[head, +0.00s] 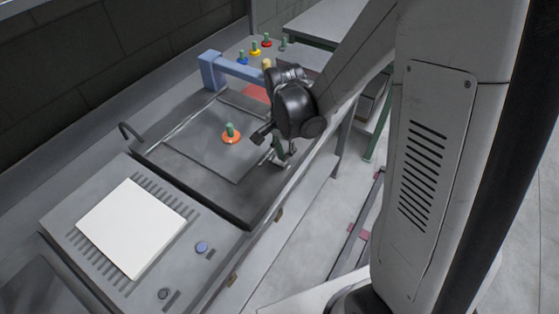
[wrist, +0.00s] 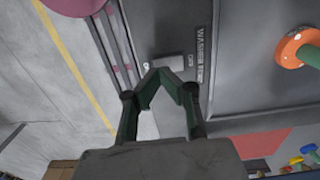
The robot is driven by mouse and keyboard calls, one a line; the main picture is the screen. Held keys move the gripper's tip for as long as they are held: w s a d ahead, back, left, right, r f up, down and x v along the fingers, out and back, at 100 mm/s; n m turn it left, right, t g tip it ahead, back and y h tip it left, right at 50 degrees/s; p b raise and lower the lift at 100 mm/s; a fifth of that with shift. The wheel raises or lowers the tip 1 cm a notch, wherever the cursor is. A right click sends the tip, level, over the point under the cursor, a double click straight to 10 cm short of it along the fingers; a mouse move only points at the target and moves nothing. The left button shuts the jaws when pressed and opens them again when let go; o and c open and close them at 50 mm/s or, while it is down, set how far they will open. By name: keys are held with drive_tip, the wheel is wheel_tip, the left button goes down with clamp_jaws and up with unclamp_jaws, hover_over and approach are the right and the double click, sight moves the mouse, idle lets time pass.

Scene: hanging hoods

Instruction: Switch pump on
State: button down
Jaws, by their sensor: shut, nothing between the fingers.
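The pump switch (wrist: 168,62) is a small light grey rectangular rocker on the dark grey panel in the wrist view. A label strip that seems to read "WASHER PUMP" stands beside it, with tiny markings too small to read surely. My gripper (wrist: 160,72) is shut and empty, its two green fingers meeting at the switch's near edge; I cannot tell whether they touch it. In the head view my gripper (head: 281,154) hangs low over the front edge of the dark basin unit, and the switch cannot be made out there.
An orange disc with a green handle (head: 231,135) lies on the flat lid, left of my gripper. Several coloured handled pieces (head: 255,48) stand at the back. A blue bracket (head: 211,70) rises behind the lid. A white plate (head: 130,228) lies at front left. Open floor lies to the right.

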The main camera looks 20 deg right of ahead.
drive_tip(key=shift+f+b, duration=0.95)
drive_tip(key=shift+f, duration=0.1)
idle(0.6)
drive_tip(key=shift+r, duration=0.1)
drive_tip(key=shift+r+p, duration=2.15)
drive_tip(key=shift+r, duration=1.3)
drive_tip(key=shift+r, duration=0.1)
drive_tip(key=shift+s+r, duration=0.15)
drive_tip(key=shift+r, duration=0.2)
drive_tip(key=s+r+n+t+b, duration=0.1)
drive_tip(key=s+r+n+t, duration=0.6)
drive_tip(key=s+r+n, duration=0.3)
drive_tip(key=v, duration=0.6)
drive_tip(key=shift+w+r+b, duration=0.2)
drive_tip(key=shift+w+b, duration=0.05)
drive_tip(key=shift+b, duration=0.1)
